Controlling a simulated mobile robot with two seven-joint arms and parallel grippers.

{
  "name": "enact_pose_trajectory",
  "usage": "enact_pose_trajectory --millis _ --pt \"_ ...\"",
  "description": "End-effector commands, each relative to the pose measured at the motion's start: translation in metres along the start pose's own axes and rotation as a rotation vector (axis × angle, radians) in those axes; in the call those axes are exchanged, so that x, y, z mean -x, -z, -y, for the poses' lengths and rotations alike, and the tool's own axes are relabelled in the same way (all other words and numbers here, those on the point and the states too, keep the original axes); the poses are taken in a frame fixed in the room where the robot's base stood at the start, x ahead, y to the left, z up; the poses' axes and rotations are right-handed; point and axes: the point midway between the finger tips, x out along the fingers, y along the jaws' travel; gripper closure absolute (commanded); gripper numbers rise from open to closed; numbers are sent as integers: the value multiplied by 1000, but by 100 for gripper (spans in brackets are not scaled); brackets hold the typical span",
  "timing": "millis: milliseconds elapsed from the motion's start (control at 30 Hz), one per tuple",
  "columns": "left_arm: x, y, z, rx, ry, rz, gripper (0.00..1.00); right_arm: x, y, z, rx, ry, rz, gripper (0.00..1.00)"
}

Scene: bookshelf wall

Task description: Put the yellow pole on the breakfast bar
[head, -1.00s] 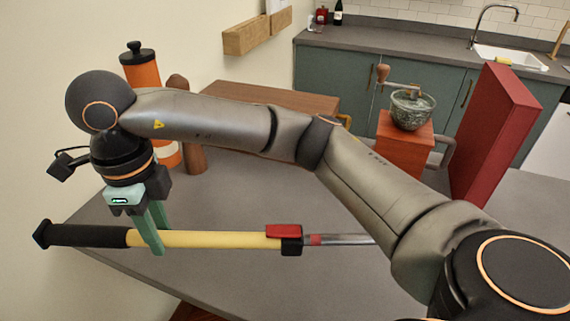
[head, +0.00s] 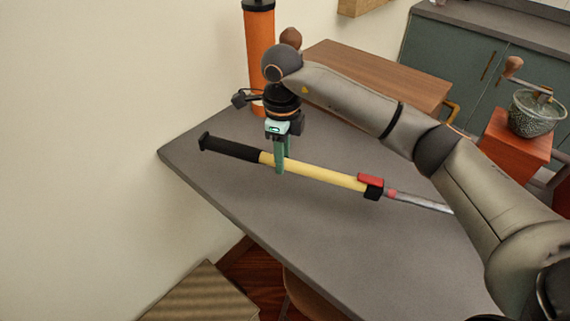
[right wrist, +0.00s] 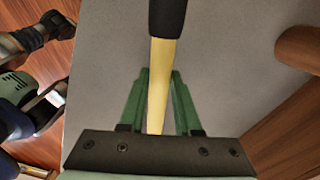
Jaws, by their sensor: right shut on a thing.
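The yellow pole (head: 322,175) has a black grip at its left end, a red and black clamp toward the right, and a thin metal shaft that runs behind my right arm. My right gripper (head: 281,168) is shut on its yellow part near the black grip. The right wrist view shows the pole (right wrist: 162,75) between the green fingers (right wrist: 160,100). The pole lies level over the grey breakfast bar (head: 330,235); I cannot tell whether it touches the top. My left gripper is not in view in the head view.
An orange cylinder (head: 260,50) stands at the bar's back left, beside a brown wooden object (head: 291,38). A wooden board or box (head: 385,75) lies behind. A red grinder with a green bowl (head: 515,140) stands right. The bar's front is clear.

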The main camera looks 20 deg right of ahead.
Motion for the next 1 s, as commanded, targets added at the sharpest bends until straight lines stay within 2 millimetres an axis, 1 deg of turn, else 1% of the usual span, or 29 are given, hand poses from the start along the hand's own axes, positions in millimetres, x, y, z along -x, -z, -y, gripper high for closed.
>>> enact_pose_trajectory --millis 233,267,400,467,667,700,933,1000 --pt "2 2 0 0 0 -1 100 -12 1 11 -2 -1 -1 100" --pt "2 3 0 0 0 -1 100 -15 2 13 -2 0 -1 100" --pt "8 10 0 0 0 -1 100 -36 2 12 0 -2 -2 100" --pt "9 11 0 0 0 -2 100 -41 1 12 0 -1 0 100" --pt "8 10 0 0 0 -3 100 -44 0 13 1 2 4 100" --pt "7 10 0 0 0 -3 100 -46 1 12 0 1 2 65" --pt "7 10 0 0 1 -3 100 -45 1 12 0 0 1 39" --pt "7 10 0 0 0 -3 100 -45 1 12 0 0 1 38"
